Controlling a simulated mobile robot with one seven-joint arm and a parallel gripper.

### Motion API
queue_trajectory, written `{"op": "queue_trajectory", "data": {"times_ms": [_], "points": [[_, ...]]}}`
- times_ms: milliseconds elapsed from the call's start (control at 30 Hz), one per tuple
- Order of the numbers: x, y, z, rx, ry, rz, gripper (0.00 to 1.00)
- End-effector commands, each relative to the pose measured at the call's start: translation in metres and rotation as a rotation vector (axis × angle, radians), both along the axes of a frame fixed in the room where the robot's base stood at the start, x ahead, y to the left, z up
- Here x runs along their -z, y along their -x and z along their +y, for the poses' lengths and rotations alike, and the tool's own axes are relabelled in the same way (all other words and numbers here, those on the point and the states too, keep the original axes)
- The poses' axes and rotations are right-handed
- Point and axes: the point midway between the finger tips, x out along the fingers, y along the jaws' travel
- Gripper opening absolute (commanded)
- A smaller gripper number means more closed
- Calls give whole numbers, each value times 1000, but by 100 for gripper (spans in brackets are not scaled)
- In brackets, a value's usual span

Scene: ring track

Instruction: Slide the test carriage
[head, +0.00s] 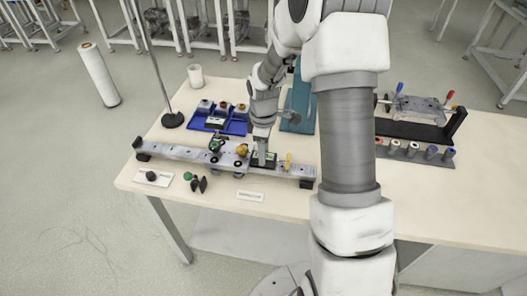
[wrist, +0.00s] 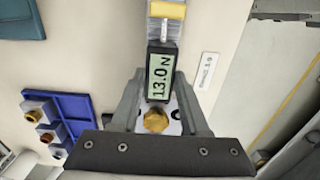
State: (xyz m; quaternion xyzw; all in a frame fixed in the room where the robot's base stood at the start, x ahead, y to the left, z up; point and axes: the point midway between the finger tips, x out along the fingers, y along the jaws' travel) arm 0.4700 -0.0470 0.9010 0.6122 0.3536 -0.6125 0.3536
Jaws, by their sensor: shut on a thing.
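A long grey rail (head: 185,153) lies along the front of the table, with dark feet at its ends. A dark block with a lit display (head: 264,158) sits on the rail, right of its middle. In the wrist view the display block (wrist: 160,76) reads 13.0 N. My gripper (head: 262,152) reaches down onto it, and its fingers (wrist: 160,82) flank it, shut on it. A brass knob (head: 242,150) is just left of the block; it also shows between the finger bases in the wrist view (wrist: 155,121). I cannot tell which parts form the test carriage.
A yellow piece (head: 288,160) stands on the rail right of the block. A blue tray (head: 235,127) with fittings lies behind the rail. Cards (head: 250,196) and small knobs (head: 200,184) lie in front. A fixture (head: 420,112) stands at right.

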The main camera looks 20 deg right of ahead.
Motion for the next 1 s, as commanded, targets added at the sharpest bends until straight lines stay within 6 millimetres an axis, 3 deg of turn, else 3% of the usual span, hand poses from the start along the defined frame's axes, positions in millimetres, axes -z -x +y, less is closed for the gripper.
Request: {"op": "queue_trajectory", "data": {"times_ms": [867,1000], "points": [[-1,-1,1,0,0,-1,0],[0,-11,16,-3,-2,-5,0]]}}
